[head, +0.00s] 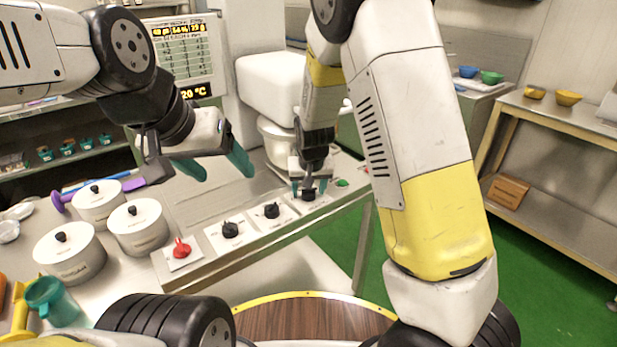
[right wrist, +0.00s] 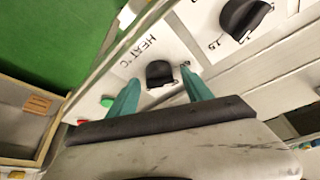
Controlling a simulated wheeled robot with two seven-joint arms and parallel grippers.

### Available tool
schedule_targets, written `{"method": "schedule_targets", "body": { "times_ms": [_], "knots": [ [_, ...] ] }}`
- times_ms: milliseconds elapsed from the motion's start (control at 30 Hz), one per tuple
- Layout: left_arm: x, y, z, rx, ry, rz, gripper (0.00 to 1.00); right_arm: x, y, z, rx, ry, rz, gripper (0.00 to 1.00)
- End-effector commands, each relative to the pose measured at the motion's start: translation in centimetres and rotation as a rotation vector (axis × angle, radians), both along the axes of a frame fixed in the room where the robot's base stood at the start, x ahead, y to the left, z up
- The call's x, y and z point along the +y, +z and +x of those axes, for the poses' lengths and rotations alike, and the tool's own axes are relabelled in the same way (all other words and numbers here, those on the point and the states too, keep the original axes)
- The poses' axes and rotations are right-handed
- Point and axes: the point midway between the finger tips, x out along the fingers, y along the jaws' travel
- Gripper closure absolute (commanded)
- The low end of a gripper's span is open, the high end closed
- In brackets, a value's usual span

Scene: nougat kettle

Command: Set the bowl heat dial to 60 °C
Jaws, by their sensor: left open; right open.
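The bowl heat dial is a black knob on a white plate lettered HEAT °C. In the right wrist view the dial (right wrist: 160,72) sits between the teal fingertips of my open right gripper (right wrist: 160,78), with numbers partly hidden near one fingertip. In the head view the heat dial (head: 308,196) is the farthest in the row, directly under my right gripper (head: 309,187), which partly covers it. Whether the fingers touch the knob I cannot tell. My left gripper (head: 226,176) is open and empty, above the counter. A display (head: 195,91) reads 20 °C.
Two other black dials (head: 271,211) (head: 230,230) and a red knob (head: 180,248) line the counter's front edge. A green button (head: 342,183) is just right of the heat dial. White lidded pots (head: 138,228) stand at left. A white mixer (head: 270,90) stands behind.

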Motion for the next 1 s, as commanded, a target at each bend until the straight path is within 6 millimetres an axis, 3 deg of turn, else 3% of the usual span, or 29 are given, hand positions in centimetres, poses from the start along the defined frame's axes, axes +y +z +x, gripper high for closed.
{"method": "schedule_targets", "body": {
  "times_ms": [500, 1000],
  "knots": [
    [0.0, 0.0, 0.0, 0.0, 0.0, 0.0, 0.31, -0.2, 6.5, -2.6, -0.003, 0.004, 0.001, 0.41],
    [0.0, 0.0, 0.0, 0.0, 0.0, 0.0, 0.31, -0.7, 7.6, -3.2, 0.004, -0.004, 0.012, 0.41]
  ]
}}
